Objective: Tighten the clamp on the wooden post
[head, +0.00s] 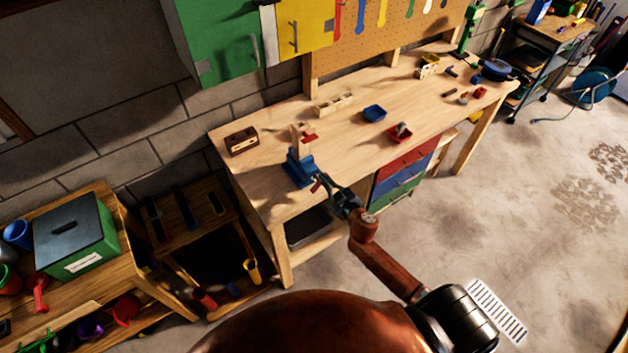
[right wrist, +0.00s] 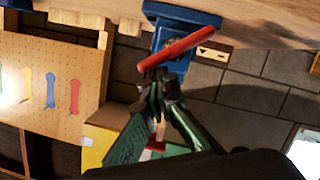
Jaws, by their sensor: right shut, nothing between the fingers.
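A blue clamp (head: 299,170) stands near the front left edge of the workbench, with a light wooden post (head: 299,143) upright at it. A small red part (head: 310,138) shows beside the post. The clamp's red handle (head: 316,187) sticks out at the front; in the right wrist view the handle (right wrist: 183,47) lies slanted across the blue clamp body (right wrist: 180,18). My right gripper (head: 328,184) is shut and empty, its tips close to the handle; whether they touch cannot be told. The gripper (right wrist: 160,82) also shows in the wrist view. My left gripper is out of view.
On the workbench (head: 262,190) lie a brown box (head: 241,141), a wooden block with holes (head: 334,104), a blue tray (head: 374,113) and a red item (head: 401,132). A pegboard (head: 360,40) stands behind. Open floor lies to the right.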

